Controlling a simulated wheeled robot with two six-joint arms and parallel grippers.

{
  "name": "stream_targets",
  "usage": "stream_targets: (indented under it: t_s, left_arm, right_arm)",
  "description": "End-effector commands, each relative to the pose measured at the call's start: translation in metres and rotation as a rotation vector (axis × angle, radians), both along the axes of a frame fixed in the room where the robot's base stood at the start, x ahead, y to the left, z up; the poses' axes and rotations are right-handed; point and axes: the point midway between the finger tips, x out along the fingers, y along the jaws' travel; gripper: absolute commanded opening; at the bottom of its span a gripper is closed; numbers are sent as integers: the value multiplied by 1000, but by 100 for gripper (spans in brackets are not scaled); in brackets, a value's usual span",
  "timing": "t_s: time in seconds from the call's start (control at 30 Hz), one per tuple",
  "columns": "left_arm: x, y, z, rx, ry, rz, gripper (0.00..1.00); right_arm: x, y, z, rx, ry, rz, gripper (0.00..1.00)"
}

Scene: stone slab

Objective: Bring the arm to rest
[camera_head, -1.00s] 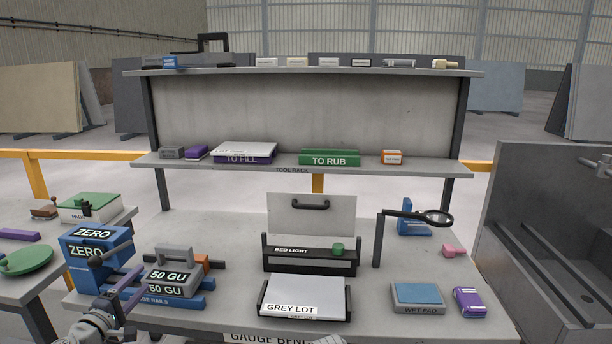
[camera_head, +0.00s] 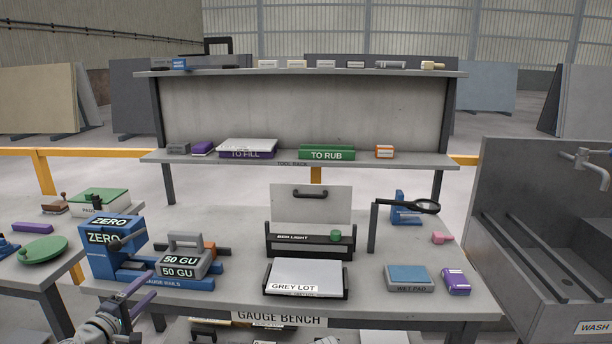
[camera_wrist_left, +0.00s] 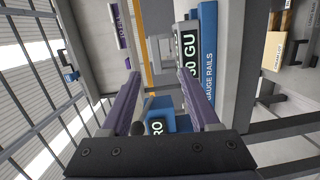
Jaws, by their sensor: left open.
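My left gripper (camera_head: 136,290) is at the lower left of the head view, in front of the gauge bench's (camera_head: 390,312) near edge. Its purple fingers are apart with nothing between them, as the left wrist view (camera_wrist_left: 160,80) shows. Behind it in the head view are the grey 50 GU block (camera_head: 182,260) on the blue gauge rails (camera_head: 190,284) and the blue ZERO block (camera_head: 104,260). In the left wrist view the 50 GU block (camera_wrist_left: 187,60), gauge rails (camera_wrist_left: 208,50) and ZERO block (camera_wrist_left: 168,118) lie beyond the fingers. My right gripper is not seen.
The bench holds a grey lot tray (camera_head: 306,275), bed light (camera_head: 310,250), magnifier (camera_head: 425,206), wet pad (camera_head: 409,276) and purple box (camera_head: 456,282). A side table (camera_head: 50,275) stands left, a wash sink (camera_head: 530,265) right. Items show beneath the bench.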

Motion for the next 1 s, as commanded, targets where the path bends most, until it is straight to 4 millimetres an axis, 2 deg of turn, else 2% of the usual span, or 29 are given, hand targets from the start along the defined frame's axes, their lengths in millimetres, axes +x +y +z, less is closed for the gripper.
stream_targets:
  t_s: [0.27,0.47,0.57,0.7,0.8,0.9,1.0]
  left_arm:
    - [7,-55,-11,91,73,-131,62]
    - [7,-124,-30,219,172,-306,62]
    - [-1,-171,-45,319,245,-434,62]
    - [-33,-251,-73,530,390,-686,62]
    - [-66,-294,-93,706,501,-860,62]
    - [-101,-321,-107,891,613,-1013,62]
    - [-133,-335,-114,1074,716,-1133,62]
  right_arm:
    - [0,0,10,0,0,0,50]
    - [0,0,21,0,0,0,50]
    - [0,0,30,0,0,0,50]
    - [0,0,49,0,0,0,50]
    - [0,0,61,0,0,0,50]
    - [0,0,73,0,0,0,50]
    - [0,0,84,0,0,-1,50]
